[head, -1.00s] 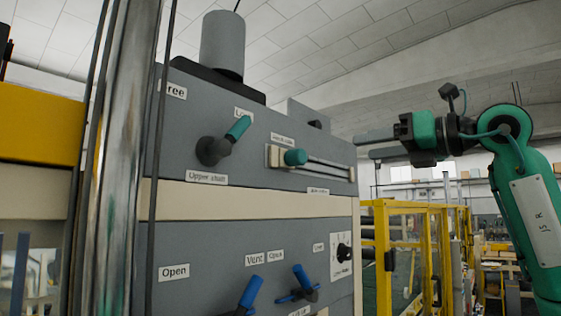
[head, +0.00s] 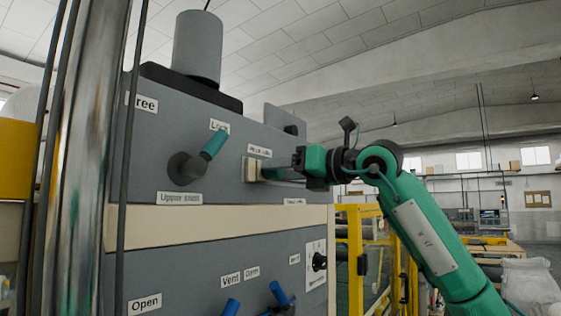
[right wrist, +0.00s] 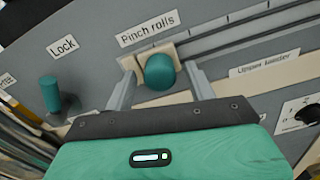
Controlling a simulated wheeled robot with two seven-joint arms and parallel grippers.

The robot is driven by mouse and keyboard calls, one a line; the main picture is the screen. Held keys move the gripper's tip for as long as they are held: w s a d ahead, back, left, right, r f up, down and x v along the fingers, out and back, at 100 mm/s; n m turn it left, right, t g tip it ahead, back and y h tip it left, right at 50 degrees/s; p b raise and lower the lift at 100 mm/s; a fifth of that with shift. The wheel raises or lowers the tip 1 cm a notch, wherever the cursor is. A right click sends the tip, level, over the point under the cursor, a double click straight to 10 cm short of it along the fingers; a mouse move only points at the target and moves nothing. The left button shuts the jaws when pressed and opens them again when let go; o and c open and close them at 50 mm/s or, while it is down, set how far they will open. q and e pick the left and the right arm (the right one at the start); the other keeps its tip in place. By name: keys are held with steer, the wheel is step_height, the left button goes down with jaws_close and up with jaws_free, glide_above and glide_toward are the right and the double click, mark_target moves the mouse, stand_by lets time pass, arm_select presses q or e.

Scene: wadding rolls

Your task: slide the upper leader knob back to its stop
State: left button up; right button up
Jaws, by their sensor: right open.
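The upper leader knob (right wrist: 159,71) is a round teal knob at the left end of a long slotted rail, beside a cream block. The "Upper leader" label (right wrist: 264,64) sits below the rail. My right gripper (right wrist: 160,82) is open, one finger on each side of the knob; I cannot tell whether either touches it. My left gripper is not in view.
The lever with a teal handle (head: 213,146) stands out from the panel (head: 150,170), left of the rail, by the "Lock" label. Blue handles (head: 279,293) are lower down. A metal column (head: 75,170) stands at the left; a yellow frame (head: 355,250) is behind my arm.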

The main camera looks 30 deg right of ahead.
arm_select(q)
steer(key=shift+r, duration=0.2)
arm_select(e)
steer(key=shift+w+a, duration=0.15)
steer(key=shift+w, duration=0.25)
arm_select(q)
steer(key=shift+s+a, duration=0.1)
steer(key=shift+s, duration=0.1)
